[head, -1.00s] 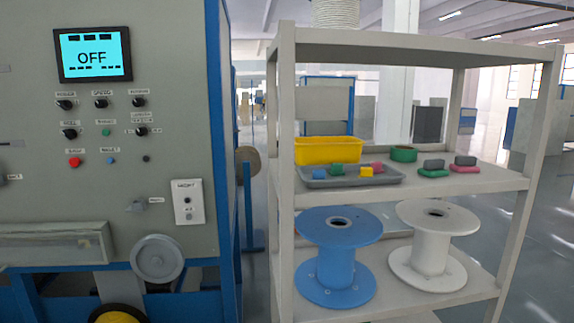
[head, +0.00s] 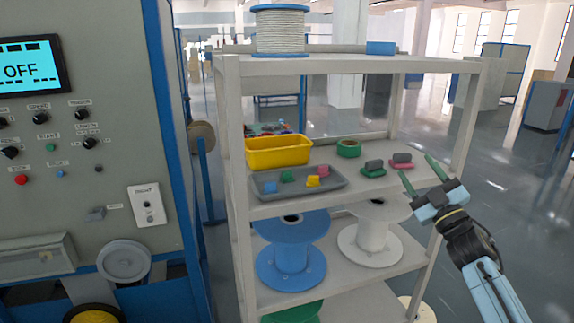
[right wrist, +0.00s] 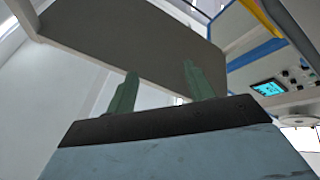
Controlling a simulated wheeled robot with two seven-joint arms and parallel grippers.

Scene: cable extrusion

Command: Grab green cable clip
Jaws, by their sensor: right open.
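A small green clip (head: 287,176) lies in the grey tray (head: 330,185) on the rack's middle shelf in the head view. Small blue (head: 270,187), yellow (head: 313,181) and pink (head: 322,171) pieces lie around it. My right gripper (head: 414,164) is open and empty, with green fingers, at the shelf's right end. It is well to the right of the tray and apart from the clip. In the right wrist view the gripper (right wrist: 160,70) shows two spread fingers with nothing between them and no clip. My left gripper is not in view.
The rack's top board (head: 350,66) is above the shelf, and a post (head: 460,130) stands near my right gripper. A yellow bin (head: 278,152), green tape roll (head: 349,148), and green-grey (head: 373,168) and pink-grey (head: 401,161) blocks share the shelf. Spools stand below.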

